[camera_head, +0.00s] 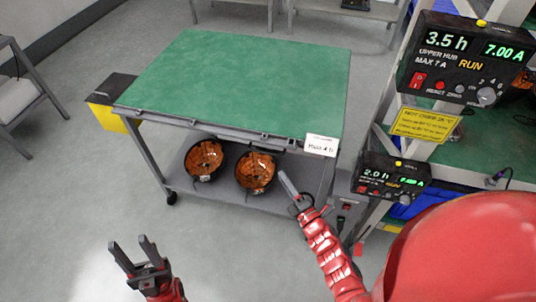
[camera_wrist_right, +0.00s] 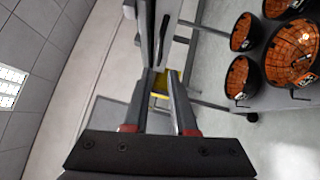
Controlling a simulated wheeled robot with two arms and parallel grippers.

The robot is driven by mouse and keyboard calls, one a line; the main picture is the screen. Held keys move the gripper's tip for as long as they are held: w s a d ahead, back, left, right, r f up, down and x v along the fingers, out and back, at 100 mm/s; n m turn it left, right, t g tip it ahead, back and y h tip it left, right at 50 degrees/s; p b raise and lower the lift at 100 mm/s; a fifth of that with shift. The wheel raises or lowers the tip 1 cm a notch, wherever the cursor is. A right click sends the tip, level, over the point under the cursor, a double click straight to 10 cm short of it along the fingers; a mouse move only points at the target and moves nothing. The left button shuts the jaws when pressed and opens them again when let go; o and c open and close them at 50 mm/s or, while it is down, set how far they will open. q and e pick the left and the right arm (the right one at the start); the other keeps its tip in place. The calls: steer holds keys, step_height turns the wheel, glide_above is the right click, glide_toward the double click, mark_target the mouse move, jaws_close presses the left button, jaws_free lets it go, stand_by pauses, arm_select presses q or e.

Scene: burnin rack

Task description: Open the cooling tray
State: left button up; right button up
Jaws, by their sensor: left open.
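A cart with a green top (camera_head: 245,80) stands in front of me in the head view. A grey rail runs along its near edge. Which part is the cooling tray is not clear. My right gripper (camera_head: 287,184) is below the near right part of that edge, seen side-on. In the right wrist view, its fingers (camera_wrist_right: 162,75) are apart with nothing visibly held, and a grey bar (camera_wrist_right: 148,30) lies just beyond the tips. I cannot tell if they touch it. My left gripper (camera_head: 132,246) is open and empty above the floor, left of the cart's front.
Black bowls with orange insides (camera_head: 204,160) sit on the cart's lower shelf (camera_head: 215,195). A white label (camera_head: 321,145) hangs at the near right corner. A black and yellow box (camera_head: 112,92) is at the left. A rack with displays (camera_head: 465,65) stands close on the right.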

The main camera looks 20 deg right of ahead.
steer(key=p+x, duration=0.1)
steer(key=x, duration=0.9)
steer(key=shift+p, duration=0.3)
steer(key=shift+w+a+r, duration=0.1)
steer(key=shift+w+a, duration=0.05)
jaws_close()
stand_by(0.7)
